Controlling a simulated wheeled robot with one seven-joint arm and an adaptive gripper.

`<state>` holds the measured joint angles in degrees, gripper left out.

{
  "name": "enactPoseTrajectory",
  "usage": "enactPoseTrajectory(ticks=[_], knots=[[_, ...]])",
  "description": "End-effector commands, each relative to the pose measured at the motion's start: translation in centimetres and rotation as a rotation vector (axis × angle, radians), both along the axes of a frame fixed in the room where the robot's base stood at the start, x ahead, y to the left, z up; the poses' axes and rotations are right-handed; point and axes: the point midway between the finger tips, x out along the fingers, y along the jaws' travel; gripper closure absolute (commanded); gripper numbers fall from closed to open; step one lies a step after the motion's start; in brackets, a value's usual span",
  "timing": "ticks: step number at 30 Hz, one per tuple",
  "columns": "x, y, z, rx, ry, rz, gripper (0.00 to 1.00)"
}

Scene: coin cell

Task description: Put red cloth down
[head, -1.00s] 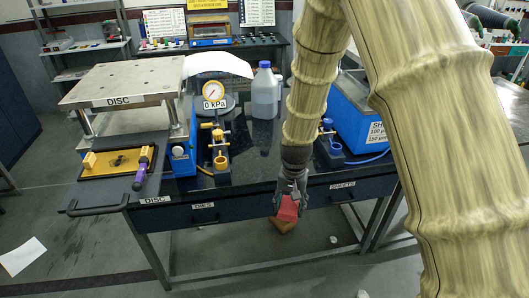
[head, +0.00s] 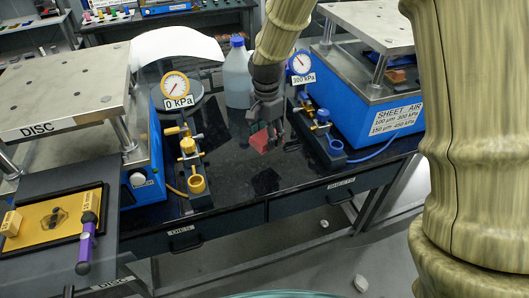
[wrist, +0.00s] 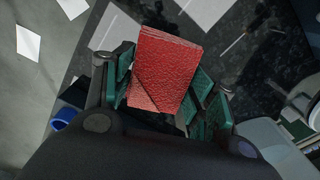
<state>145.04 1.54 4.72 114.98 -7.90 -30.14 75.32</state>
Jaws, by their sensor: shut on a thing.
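The red cloth (head: 259,141) is a small folded piece with a rough surface. In the head view it is at the fingertips of my gripper (head: 267,135), over the dark bench top between the two blue presses. In the wrist view the red cloth (wrist: 165,70) lies between the green-padded fingers of my gripper (wrist: 165,90), which are shut on it. It appears to be held above the bench top; the exact gap cannot be told.
The black bench top (head: 235,190) has free room below the gripper. A disc press (head: 60,95) stands left and a sheet press (head: 375,105) right. Gauges (head: 175,86) and (head: 300,62) and a plastic jug (head: 237,75) stand behind.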

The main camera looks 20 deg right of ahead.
Motion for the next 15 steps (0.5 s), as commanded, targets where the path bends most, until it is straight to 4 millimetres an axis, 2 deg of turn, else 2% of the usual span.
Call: enactPoseTrajectory(ticks=[6,15], knots=[[-0.1,0.1,-3.0,0.001,0.004,0.002,0.66],[0.0,-0.1,-4.6,0.0,0.001,0.0,0.66]])
